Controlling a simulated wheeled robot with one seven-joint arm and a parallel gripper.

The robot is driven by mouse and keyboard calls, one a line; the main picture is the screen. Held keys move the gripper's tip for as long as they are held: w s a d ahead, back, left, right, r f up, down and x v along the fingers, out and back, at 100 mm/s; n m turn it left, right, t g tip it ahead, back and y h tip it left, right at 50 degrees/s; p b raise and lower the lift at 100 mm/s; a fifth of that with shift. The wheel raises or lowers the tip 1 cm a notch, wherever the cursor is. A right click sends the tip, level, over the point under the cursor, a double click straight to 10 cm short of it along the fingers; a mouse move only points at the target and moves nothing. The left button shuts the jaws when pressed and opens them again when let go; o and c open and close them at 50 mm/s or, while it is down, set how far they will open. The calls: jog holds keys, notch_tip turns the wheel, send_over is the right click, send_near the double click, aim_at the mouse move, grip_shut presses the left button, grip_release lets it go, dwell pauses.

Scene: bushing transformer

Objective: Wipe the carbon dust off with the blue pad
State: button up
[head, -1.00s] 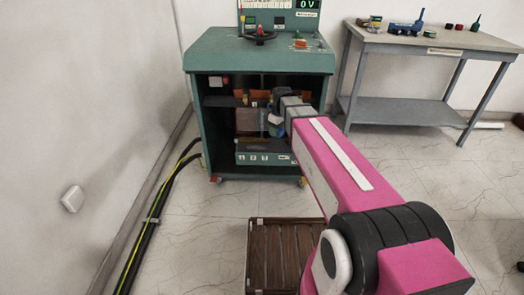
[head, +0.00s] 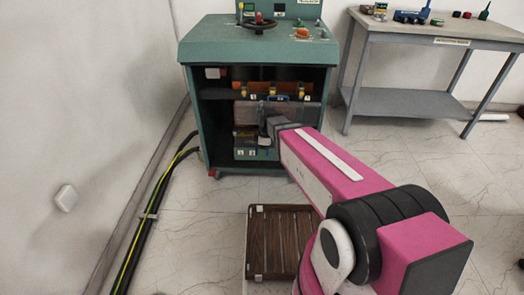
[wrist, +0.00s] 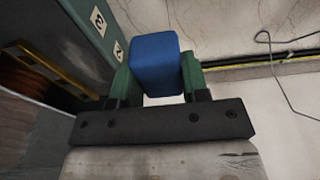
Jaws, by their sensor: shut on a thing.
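My gripper (wrist: 157,72) is shut on the blue pad (wrist: 154,62), which sits between its two green fingers in the wrist view. In the head view my gripper (head: 266,132) is small and dark, in front of the open lower bay of the teal cabinet (head: 192,110). The pad cannot be made out clearly there. In the wrist view a teal panel with white number labels (wrist: 99,21) stands left of the pad, apart from it. I cannot pick out carbon dust in either current view. My arm hides part of the bay's lower right.
A brown slatted crate (head: 283,208) lies on the floor before the cabinet. Black and yellow-green cables (head: 150,215) run along the left wall. A grey workbench (head: 400,102) with small items stands at the right. Open floor lies between the bench and my arm.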

jog(key=shift+w+d+f, duration=0.1)
jog(key=shift+w+f, duration=0.1)
jog(key=shift+w, duration=1.25)
jog(key=shift+w+f, duration=0.25)
jog(key=shift+w, duration=1.25)
jog(key=shift+w+d+f, duration=0.1)
jog(key=shift+w+f, duration=0.1)
jog(key=shift+w, duration=1.25)
jog(key=shift+w+f, duration=0.4)
jog(key=shift+w, duration=0.3)
jog(key=shift+w+f, duration=0.4)
jog(key=shift+w, duration=0.3)
jog(key=shift+f, duration=0.4)
